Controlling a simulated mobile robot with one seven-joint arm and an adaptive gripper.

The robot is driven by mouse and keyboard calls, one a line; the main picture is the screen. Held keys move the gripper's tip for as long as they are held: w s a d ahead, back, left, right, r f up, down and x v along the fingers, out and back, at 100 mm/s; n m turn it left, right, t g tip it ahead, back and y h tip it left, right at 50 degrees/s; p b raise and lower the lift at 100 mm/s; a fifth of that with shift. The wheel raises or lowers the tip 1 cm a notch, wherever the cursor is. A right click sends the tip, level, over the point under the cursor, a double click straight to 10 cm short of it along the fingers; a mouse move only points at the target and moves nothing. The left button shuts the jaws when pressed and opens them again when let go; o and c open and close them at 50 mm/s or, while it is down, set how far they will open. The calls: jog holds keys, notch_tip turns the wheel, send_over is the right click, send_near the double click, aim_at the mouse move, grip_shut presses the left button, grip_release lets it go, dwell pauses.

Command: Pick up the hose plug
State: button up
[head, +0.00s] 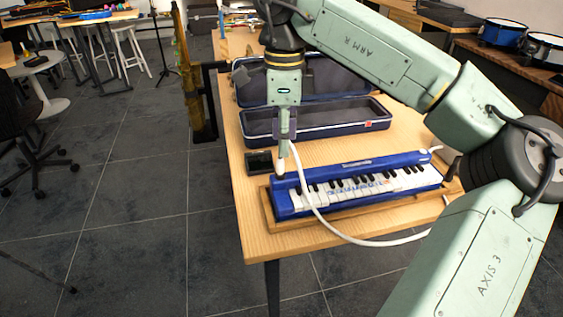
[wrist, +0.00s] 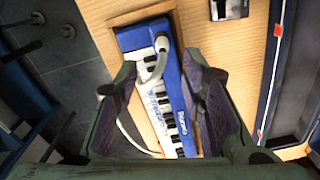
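The hose plug (head: 280,168) is a small white piece at the end of a white hose (head: 345,236), at the left end of the blue keyboard instrument (head: 365,187). In the wrist view, the plug (wrist: 163,44) shows over the instrument's end, ahead of the fingers. My gripper (head: 286,146) points down just above the plug. In the wrist view, my gripper (wrist: 158,78) has its fingers spread, with the hose crossing the gap. I see no grip on it. Whether a fingertip touches the hose cannot be told.
The instrument lies on a wooden tray (head: 268,207) on a wooden table (head: 255,233). An open blue-edged case (head: 258,132) stands behind it. A small black box (head: 259,163) sits at the left. The hose loops over the table's front edge area.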

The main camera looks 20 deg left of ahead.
aim_at(280, 162)
jog(key=shift+a+f+p, duration=0.25)
jog(key=shift+f+p, duration=0.1)
jog(key=shift+f, duration=1.4)
jog(key=shift+a+f+p, duration=0.2)
jog(key=shift+f+p, duration=0.1)
jog(key=shift+f, duration=1.45)
jog(key=shift+c, duration=0.4)
grip_shut()
